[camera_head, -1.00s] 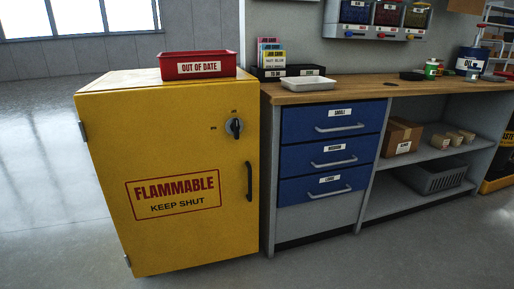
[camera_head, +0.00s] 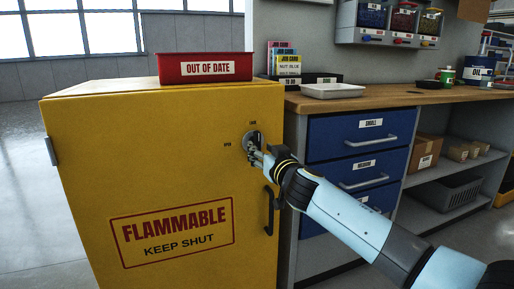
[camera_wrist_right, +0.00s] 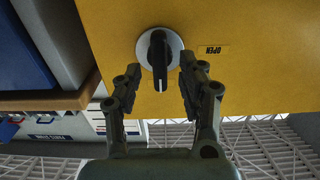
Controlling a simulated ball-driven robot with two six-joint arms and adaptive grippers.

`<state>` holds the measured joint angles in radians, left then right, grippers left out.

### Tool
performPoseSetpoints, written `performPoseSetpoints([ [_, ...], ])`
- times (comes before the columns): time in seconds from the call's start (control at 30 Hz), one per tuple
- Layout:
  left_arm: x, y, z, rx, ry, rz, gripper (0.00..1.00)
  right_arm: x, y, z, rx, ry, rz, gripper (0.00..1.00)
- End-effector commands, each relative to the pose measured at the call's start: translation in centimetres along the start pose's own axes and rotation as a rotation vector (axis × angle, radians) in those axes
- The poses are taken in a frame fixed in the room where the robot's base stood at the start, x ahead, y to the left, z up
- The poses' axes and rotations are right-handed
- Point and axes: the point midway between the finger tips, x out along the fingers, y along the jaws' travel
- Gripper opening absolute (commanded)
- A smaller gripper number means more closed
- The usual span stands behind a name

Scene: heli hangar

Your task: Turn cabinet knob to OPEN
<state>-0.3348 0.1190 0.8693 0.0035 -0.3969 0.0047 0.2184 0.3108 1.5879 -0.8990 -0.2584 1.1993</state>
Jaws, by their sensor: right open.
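The yellow cabinet (camera_head: 75,160) stands at the left in the head view, its door shut. Its knob (camera_wrist_right: 158,58) is a black grip on a round pale plate, seen close in the wrist view. An OPEN label (camera_wrist_right: 211,50) sits to the right of the knob there. In the head view the knob's plate (camera_head: 250,137) is partly hidden by my right gripper (camera_head: 258,155). My left gripper is not in view.
A black door handle (camera_head: 269,212) is just below my right gripper. A red OUT OF DATE bin (camera_head: 206,82) stands on the cabinet. A workbench (camera_head: 385,98) with blue drawers (camera_head: 360,132) stands close on the right. Open floor lies left of the cabinet.

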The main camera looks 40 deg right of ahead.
Motion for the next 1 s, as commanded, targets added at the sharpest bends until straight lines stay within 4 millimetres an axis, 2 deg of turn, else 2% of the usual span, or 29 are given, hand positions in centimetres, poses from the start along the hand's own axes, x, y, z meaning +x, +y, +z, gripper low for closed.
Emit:
performPoseSetpoints([
  [0.1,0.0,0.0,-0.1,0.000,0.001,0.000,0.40,2.1,0.0,0.1,0.000,0.000,0.000,0.40],
  [0.23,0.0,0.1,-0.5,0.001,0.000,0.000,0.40,3.5,0.0,0.1,0.000,-0.001,0.000,0.40],
  [0.6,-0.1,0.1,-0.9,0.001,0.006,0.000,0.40,4.1,0.0,0.1,-0.001,-0.002,-0.001,0.40],
  [0.9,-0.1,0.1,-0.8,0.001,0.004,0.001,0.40,4.1,0.0,0.2,-0.001,-0.002,-0.001,0.01],
  [1.0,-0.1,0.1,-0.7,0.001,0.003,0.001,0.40,4.1,0.0,0.2,-0.002,-0.002,-0.001,0.00],
])
